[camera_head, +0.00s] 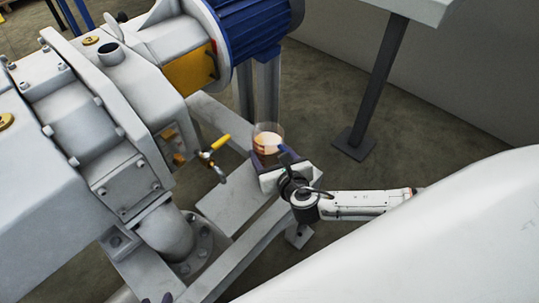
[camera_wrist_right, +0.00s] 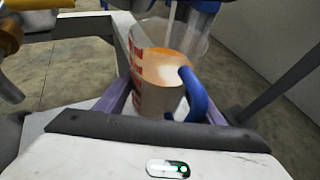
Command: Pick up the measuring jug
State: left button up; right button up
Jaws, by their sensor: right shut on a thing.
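The measuring jug (camera_head: 268,139) is clear with an orange-brown content. In the right wrist view the jug (camera_wrist_right: 158,72) shows red markings and a blue handle on its right side. My right gripper (camera_head: 267,161) comes in from the right in the head view. Its purple fingers are shut on the jug, one on each side in the right wrist view. The jug looks upright or nearly so; its base is hidden, so I cannot tell whether it touches anything below. Small dark tips at the bottom edge of the head view may be my left gripper (camera_head: 156,299); its opening is unclear.
A large grey pump (camera_head: 95,110) with a blue motor (camera_head: 250,25) fills the left. A yellow-handled valve (camera_head: 218,145) is close left of the jug. The grey frame (camera_head: 235,200) runs below. A dark post (camera_head: 380,80) stands right on open floor.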

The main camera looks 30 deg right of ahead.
aim_at(263, 129)
jog(key=shift+w+r+p, duration=0.1)
jog(key=shift+r+p, duration=1.1)
jog(key=shift+r, duration=2.15)
